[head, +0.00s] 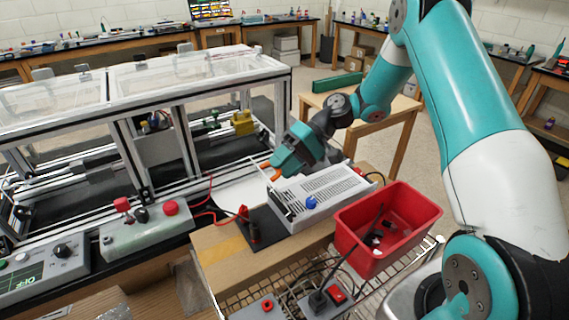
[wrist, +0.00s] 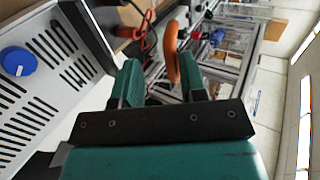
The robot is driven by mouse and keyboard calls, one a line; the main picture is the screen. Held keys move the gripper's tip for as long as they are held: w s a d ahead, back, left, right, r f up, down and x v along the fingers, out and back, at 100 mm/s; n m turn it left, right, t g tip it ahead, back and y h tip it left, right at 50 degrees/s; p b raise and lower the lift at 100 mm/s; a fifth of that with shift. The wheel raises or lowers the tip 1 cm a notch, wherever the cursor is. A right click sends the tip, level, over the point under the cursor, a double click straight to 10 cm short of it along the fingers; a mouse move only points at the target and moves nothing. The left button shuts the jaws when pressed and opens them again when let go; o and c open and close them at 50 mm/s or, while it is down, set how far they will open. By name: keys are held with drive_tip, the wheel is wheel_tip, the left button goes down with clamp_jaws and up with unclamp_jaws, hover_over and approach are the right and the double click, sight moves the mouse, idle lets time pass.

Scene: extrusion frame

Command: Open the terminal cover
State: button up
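I cannot clearly make out a terminal cover in either view. A light-grey slotted box with a blue knob (head: 318,197) stands on the wooden bench; its slotted face also shows at the left of the wrist view (wrist: 45,85). My gripper (head: 273,170) is above the box's far left end. In the wrist view its two green fingers (wrist: 160,75) stand apart. An orange curved piece (wrist: 172,52) shows near the fingertips, partly behind the right finger. I cannot tell whether it touches a finger or what it is fixed to.
A red bin (head: 415,220) with loose items stands right of the box. A black block with red leads (head: 255,228) is at its front left. The extrusion frame with clear panels (head: 180,75) rises behind and left. A control box with a red button (head: 150,222) is at the left.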

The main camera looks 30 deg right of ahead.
drive_tip(key=shift+w+r, duration=0.1)
drive_tip(key=p+v, duration=0.9)
drive_tip(key=v, duration=0.8)
drive_tip(key=shift+d+p, duration=0.2)
drive_tip(key=shift+p, duration=0.2)
